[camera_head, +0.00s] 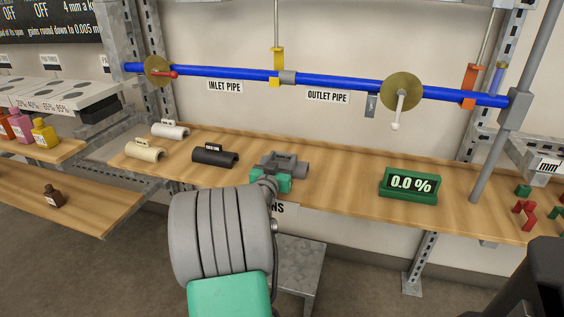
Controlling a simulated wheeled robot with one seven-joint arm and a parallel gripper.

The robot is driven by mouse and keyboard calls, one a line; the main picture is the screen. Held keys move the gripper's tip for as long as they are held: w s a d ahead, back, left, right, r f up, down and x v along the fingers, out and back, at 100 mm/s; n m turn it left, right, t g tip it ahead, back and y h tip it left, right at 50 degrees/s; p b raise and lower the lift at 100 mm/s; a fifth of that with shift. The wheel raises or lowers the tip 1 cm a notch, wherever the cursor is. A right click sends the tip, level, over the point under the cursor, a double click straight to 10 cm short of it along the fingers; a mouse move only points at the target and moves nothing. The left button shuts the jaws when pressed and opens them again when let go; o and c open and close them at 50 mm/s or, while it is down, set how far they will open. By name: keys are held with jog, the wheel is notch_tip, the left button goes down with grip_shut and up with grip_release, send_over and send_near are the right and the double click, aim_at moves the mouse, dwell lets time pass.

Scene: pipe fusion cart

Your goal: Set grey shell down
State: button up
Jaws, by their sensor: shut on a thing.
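My gripper (281,163) is over the wooden shelf, in front of the pipe. It is shut on a grey shell (302,169), a short half-tube whose end shows at the right of the fingers. The gripper hides the rest of the shell. It is low, close to the shelf top; I cannot tell whether the shell touches the wood. To the left on the shelf lie a black shell (215,156), a cream shell (146,151) and a white shell (170,130), each with a small label.
The wooden shelf (340,190) has bare room right of my gripper, up to a green display (409,185) reading 0.0 %. A blue pipe (340,86) with a grey sleeve (288,77) runs above. A grey pole (505,140) and red clamps (524,214) are at the right.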

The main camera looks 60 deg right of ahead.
jog(key=shift+f, duration=0.1)
jog(key=o, duration=1.5)
jog(key=shift+c, duration=0.2)
